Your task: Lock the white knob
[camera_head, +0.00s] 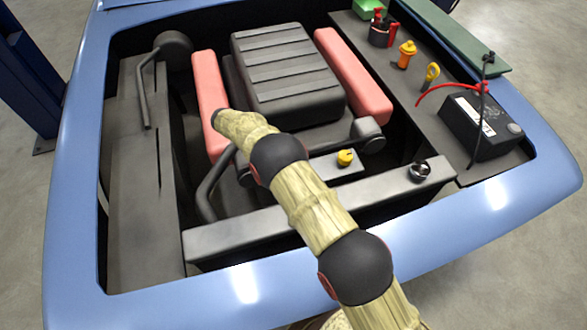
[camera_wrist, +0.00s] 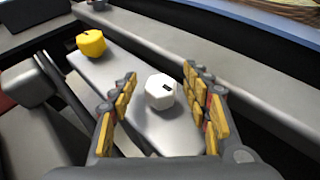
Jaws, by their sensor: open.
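My gripper (camera_wrist: 160,90) is open, with one yellow-padded finger on each side of the knob in the picture. I cannot tell whether the fingers touch it or how far above it they are. In the head view my arm hides the white knob and the gripper.
A yellow knob (camera_wrist: 91,43) stands on the same plate, and it also shows in the head view (camera_head: 345,158). A silver-black cap (camera_head: 420,171) sits on the front crossbar. A black battery (camera_head: 480,125) with a red cable stands at the right. The blue car body (camera_head: 250,285) surrounds the bay.

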